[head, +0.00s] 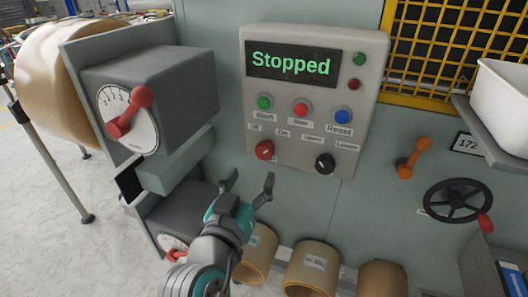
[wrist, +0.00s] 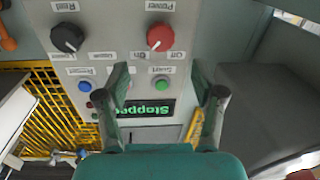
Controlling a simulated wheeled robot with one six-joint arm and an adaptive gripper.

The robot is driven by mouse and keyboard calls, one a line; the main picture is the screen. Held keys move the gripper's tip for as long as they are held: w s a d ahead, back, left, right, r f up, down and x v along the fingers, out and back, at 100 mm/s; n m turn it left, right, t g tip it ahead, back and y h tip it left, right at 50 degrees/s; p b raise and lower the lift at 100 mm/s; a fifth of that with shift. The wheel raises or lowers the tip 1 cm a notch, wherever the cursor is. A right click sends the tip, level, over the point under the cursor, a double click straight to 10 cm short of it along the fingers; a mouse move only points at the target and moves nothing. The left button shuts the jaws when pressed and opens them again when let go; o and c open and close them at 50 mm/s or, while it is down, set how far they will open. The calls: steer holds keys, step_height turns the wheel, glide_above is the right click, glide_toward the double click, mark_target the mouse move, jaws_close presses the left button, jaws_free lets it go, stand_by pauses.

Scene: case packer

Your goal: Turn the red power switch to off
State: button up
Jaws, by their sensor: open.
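The red power switch (head: 264,150) is a round knob at the lower left of the grey control panel (head: 345,85), under the "Off" and "On" labels. The panel's display (head: 291,64) reads "Stopped" in green. In the wrist view, which is upside down, the red knob (wrist: 160,37) shows above the "Off" and "On" labels, beyond the fingertips. My gripper (head: 250,184) is open and empty, below the red knob and apart from it in the head view. It also shows in the wrist view (wrist: 168,85), with its fingers spread in front of the panel.
A black knob (head: 325,163) sits right of the red one. Green (head: 264,102), red (head: 301,109) and blue (head: 342,116) buttons are above. A dark box with a red-handled dial (head: 127,118) juts out at left. An orange lever (head: 412,158) and handwheel (head: 458,201) are at right.

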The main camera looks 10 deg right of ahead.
mark_target(263, 153)
steer(key=x, duration=0.9)
steer(key=shift+w+d, duration=0.15)
steer(key=shift+w, duration=0.2)
steer(key=c, duration=1.1)
